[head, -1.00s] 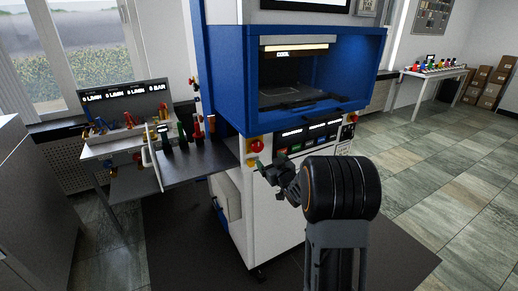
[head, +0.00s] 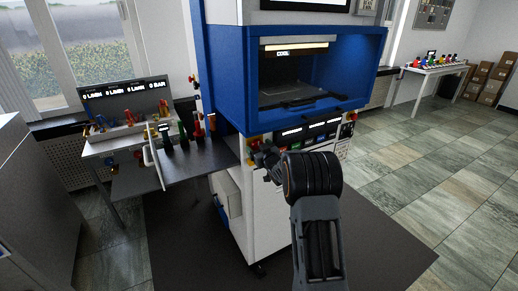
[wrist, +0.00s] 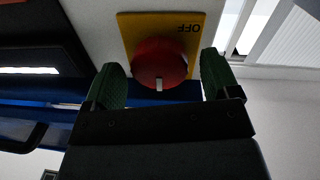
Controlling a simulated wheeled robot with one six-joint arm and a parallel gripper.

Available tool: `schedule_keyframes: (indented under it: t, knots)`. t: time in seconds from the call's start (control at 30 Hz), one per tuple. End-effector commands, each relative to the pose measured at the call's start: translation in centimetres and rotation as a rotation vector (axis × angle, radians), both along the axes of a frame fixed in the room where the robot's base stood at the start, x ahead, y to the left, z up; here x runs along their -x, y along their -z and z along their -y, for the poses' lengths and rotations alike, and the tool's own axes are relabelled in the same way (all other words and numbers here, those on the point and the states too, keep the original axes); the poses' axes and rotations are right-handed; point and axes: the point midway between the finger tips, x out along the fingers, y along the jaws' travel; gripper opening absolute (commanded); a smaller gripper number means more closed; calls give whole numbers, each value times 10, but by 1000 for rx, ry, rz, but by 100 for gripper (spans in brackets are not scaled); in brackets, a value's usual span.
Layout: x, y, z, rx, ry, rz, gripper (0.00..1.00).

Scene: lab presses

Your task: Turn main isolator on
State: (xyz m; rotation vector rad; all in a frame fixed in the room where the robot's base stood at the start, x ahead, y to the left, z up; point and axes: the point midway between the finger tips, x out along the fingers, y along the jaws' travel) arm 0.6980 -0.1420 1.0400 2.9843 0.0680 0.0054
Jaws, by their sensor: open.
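The main isolator is a red round knob (wrist: 160,62) on a yellow plate (wrist: 187,40) with the word OFF, upside down in the wrist view. A small white mark shows on the knob's edge nearest my gripper. My gripper (wrist: 161,75) is open, with one green fingertip on each side of the knob. I cannot tell whether either finger touches it. In the head view my gripper (head: 264,158) is at the upper left corner of the white press cabinet (head: 262,215) and hides most of the isolator.
The blue press chamber (head: 312,70) stands above the cabinet. A panel with several buttons (head: 310,135) is right of my gripper. A grey side table (head: 190,160) with several coloured-handled tools stands left. A red button (head: 351,116) is at the cabinet's right. Floor at right is clear.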

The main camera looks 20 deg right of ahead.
Motion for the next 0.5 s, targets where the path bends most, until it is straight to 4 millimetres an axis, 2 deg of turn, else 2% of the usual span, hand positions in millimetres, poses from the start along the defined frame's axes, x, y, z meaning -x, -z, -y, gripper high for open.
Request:
schedule_keyframes:
  t: [0.07,0.5]
  knots:
    - [0,0,0,0,0,0,81]
    - [0,0,0,0,0,0,39]
